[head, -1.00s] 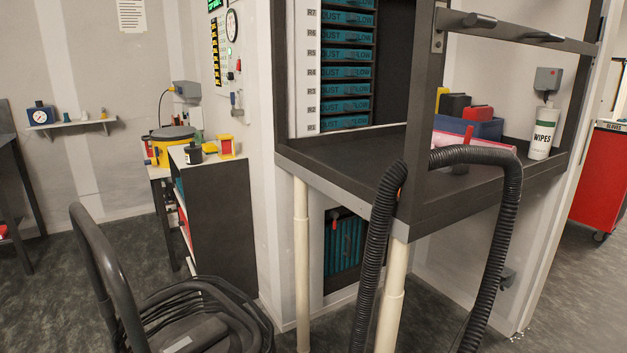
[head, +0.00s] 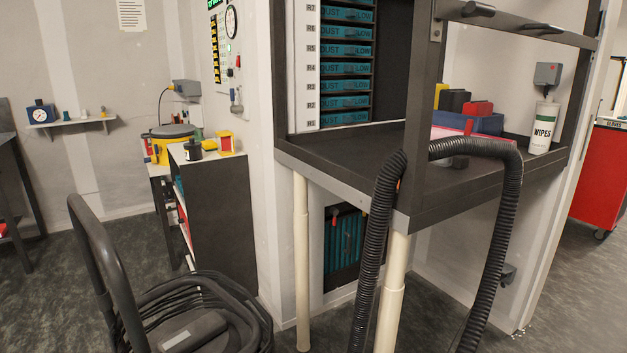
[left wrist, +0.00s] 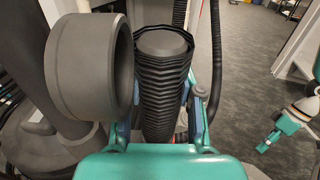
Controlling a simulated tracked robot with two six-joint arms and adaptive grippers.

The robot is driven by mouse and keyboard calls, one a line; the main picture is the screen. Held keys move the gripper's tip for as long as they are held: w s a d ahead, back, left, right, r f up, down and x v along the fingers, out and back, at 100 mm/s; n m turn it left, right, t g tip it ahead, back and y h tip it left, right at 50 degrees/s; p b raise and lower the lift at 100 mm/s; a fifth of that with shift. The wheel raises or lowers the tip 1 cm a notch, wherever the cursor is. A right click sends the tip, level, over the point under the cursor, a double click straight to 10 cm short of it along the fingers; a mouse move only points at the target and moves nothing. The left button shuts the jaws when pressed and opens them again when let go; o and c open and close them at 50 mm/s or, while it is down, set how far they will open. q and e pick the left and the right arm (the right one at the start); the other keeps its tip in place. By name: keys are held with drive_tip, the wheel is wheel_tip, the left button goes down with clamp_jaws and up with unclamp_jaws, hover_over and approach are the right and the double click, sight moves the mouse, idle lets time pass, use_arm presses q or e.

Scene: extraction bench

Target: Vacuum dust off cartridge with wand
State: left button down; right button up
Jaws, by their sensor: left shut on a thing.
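In the left wrist view my left gripper (left wrist: 168,120) is shut on a black ribbed cylinder (left wrist: 166,85), which looks like part of a vacuum hose or wand. A wide grey ring-shaped part (left wrist: 95,65) is close to its left. Part of a teal arm, apparently my right one, shows at the right edge; its fingers are unclear. Neither gripper shows in the head view. There a black corrugated hose (head: 505,215) arches in front of the extraction bench (head: 335,160). Teal cartridges labelled DUST LOW (head: 345,67) fill a rack. I cannot tell which cartridge is the dusty one.
A blue bin (head: 487,123) and a WIPES tub (head: 544,130) stand on the bench's right side. Frame bars and pale posts (head: 302,250) stand close to the hose. The vacuum (head: 190,330) with coiled cable is at lower left. The bench's left part is clear.

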use_arm(q)
drive_tip(key=shift+w+r, duration=0.1)
drive_tip(key=shift+r, duration=0.3)
drive_tip(key=c, duration=0.7)
unclamp_jaws()
drive_tip(key=shift+a+f, duration=0.1)
drive_tip(key=shift+a, duration=0.1)
